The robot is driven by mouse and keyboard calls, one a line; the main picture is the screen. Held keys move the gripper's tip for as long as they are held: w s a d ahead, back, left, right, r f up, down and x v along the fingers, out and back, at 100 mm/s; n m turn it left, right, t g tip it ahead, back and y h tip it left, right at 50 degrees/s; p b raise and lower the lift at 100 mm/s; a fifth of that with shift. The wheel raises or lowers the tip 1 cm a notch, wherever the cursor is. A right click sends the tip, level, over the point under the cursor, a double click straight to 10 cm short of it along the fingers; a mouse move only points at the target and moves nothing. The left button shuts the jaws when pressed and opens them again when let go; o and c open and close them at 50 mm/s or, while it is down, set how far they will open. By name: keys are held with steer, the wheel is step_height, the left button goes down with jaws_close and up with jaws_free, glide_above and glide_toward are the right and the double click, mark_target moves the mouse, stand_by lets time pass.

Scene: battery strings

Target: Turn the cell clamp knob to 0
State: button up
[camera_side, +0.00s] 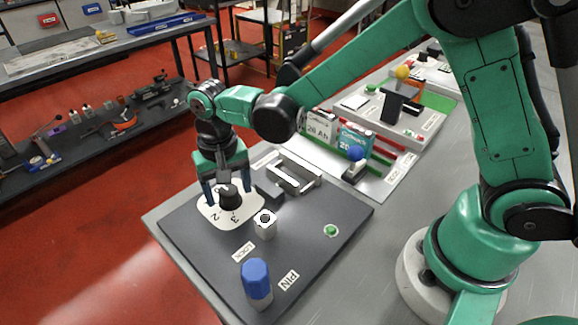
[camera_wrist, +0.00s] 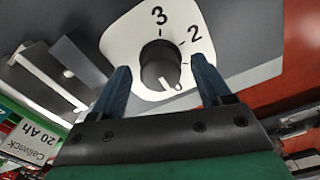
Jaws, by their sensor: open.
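The clamp knob (camera_side: 229,198) is a dark round knob on a white dial plate (camera_side: 211,218) at the left of the dark panel. In the wrist view the knob (camera_wrist: 158,62) sits on the plate (camera_wrist: 120,43) with 3 and 2 readable. Its pale pointer mark faces lower right, away from 3 and past 2; I cannot read a number there. My gripper (camera_side: 227,187) points down over the dial, its blue fingers apart on either side of the knob. In the wrist view my gripper (camera_wrist: 161,78) shows gaps between fingers and knob.
A metal clamp bracket (camera_side: 293,178) stands just behind the dial. A small silver block (camera_side: 265,224) marked LOCK stands close in front, with a blue-capped pin (camera_side: 256,283) nearer. A green button (camera_side: 331,230) is on the right. Battery boxes (camera_side: 318,130) stand behind.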

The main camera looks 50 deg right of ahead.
mark_target(231, 188)
steer(key=shift+r, duration=0.1)
steer(key=shift+r, duration=1.65)
steer(key=shift+s+d+r, duration=0.1)
steer(key=shift+d+r, duration=0.2)
steer(key=shift+r, duration=0.05)
steer(key=s+d+r+n+t, duration=0.2)
steer(key=s+d+r+t, duration=0.1)
steer(key=s+d, duration=0.1)
steer(key=s+d+r+n+t, duration=0.2)
steer(key=s+d+r+t, duration=0.1)
steer(key=d, duration=0.4)
steer(key=shift+s+d+r+t, duration=0.2)
steer(key=shift+s+r+t, duration=0.05)
steer(key=shift+s+t, duration=0.35)
